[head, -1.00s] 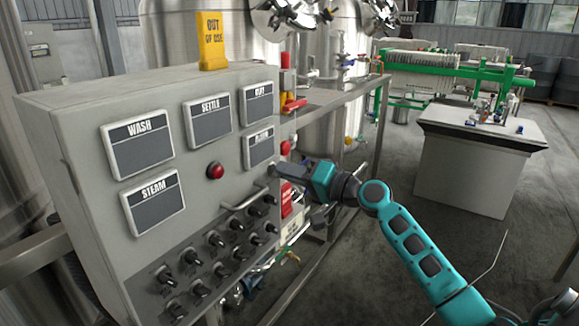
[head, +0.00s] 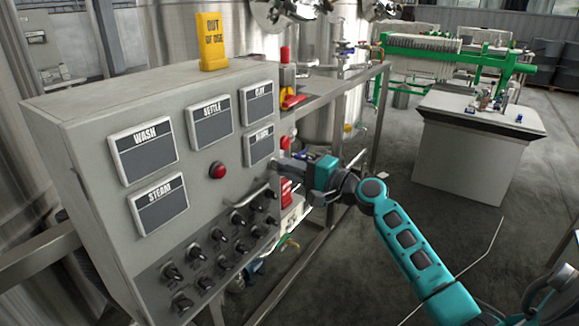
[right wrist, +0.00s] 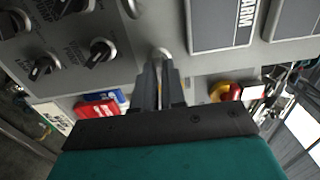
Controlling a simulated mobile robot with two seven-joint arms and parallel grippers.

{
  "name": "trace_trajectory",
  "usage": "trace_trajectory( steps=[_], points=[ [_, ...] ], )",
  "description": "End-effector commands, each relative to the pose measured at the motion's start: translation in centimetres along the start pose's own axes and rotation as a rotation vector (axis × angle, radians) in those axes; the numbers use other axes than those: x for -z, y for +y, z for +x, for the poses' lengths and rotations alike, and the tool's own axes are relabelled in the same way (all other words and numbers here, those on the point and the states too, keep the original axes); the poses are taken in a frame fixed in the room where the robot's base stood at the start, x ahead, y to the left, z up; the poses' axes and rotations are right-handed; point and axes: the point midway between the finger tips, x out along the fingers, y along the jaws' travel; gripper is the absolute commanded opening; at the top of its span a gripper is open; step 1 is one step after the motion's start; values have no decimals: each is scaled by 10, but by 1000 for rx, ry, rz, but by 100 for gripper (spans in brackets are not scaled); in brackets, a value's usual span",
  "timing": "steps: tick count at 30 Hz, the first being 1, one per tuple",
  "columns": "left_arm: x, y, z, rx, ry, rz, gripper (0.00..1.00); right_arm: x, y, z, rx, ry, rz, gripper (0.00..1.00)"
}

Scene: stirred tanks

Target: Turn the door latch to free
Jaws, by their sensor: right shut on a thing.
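The grey control cabinet (head: 95,125) has its labelled front panel facing me. My right gripper (head: 280,164) is at the panel's right edge, just below the small lower-right label plate. In the right wrist view my right gripper (right wrist: 160,70) has its fingers close together on a small pale metal piece, the door latch (right wrist: 163,52), at the panel edge. The fingers hide most of the latch, so its exact angle cannot be told. In the head view the gripper covers the latch. My left gripper is not in view.
A curved panel handle (head: 249,200) and several black knobs (head: 220,236) lie below and left of the gripper. A red button (head: 217,170) is on the panel. A yellow sign (head: 212,42) stands on top. Steel pipe framing (head: 340,75) runs behind the cabinet.

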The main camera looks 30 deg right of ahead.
Motion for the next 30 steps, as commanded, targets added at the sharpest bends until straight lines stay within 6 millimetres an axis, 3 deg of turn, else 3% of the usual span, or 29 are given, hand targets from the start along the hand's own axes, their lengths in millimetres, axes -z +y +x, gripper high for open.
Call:
trace_trajectory(
  steps=[12,13,20,30],
  points=[
    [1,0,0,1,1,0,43,0,0,0,2,1,11,0],
    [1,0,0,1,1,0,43,0,0,0,2,1,11,13],
    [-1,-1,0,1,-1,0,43,0,0,0,1,1,9,35],
    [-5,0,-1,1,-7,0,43,0,1,-5,0,1,8,36]
  ],
)
